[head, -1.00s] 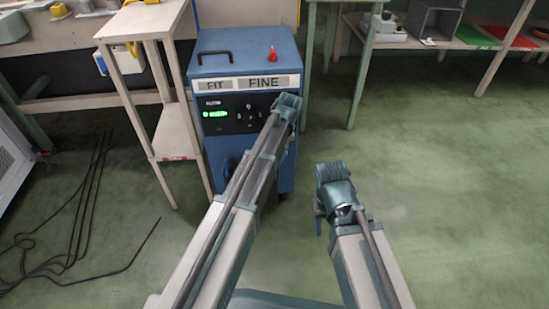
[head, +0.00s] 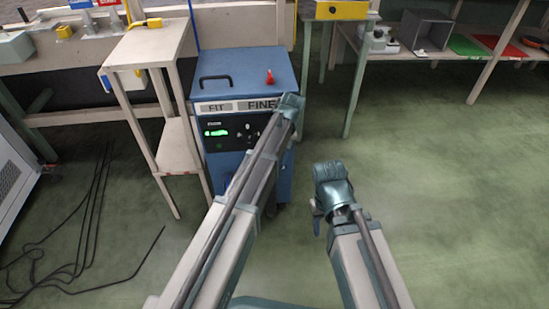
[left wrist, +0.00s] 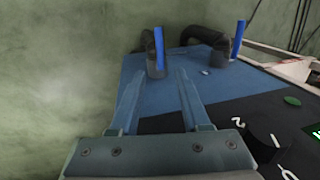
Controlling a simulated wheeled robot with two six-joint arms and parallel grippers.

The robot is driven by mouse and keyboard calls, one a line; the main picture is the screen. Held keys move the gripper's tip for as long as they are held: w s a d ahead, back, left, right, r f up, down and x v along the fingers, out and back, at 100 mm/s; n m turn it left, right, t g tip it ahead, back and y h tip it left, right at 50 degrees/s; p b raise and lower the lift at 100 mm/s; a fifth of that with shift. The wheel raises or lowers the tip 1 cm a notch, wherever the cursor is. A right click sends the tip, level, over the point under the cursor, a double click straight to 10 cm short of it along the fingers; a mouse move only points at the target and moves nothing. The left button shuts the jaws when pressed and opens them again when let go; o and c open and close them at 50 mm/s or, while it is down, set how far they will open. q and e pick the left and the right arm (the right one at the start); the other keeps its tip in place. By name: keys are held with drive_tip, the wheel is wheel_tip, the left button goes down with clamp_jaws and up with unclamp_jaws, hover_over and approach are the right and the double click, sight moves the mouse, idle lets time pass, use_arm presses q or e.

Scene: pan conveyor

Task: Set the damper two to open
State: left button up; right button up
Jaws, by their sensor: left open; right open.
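The blue cabinet (head: 240,66) stands ahead in the head view, with a green display (head: 216,132) and FIT and FINE labels. The left wrist view shows its blue panel (left wrist: 225,88) and two dark pipe stubs with upright blue handles. One handle (left wrist: 158,46) is just beyond my left fingertips; the other handle (left wrist: 238,40) is farther right. I cannot tell which is damper two. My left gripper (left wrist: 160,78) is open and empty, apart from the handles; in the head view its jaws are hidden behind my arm. My right gripper (head: 317,216) is open over bare floor.
A pale wooden stand (head: 150,50) is close at the cabinet's left. Black cables (head: 82,225) lie on the floor at left. A bench with a grey box (head: 425,30) is at the back right. The green floor at right is clear.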

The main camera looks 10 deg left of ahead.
use_arm(q)
drive_tip(key=r+p, duration=0.2)
drive_tip(key=r, duration=0.1)
drive_tip(key=d+r+p, duration=0.1)
drive_tip(key=r+p, duration=0.1)
drive_tip(key=shift+w+r+p, duration=0.15)
drive_tip(key=shift+r+p, duration=0.15)
drive_tip(key=shift+r, duration=0.1)
drive_tip(key=s+d+m, duration=0.2)
drive_tip(key=s+m, duration=0.2)
drive_tip(key=s, duration=0.9)
drive_tip(key=s+d+m, duration=0.3)
drive_tip(key=s, duration=1)
wheel_tip(320, 180, up, 37)
drive_tip(key=w+h+p, duration=0.1)
drive_tip(key=w+p, duration=0.1)
drive_tip(key=p, duration=3.5)
drive_tip(key=shift+a, duration=0.15)
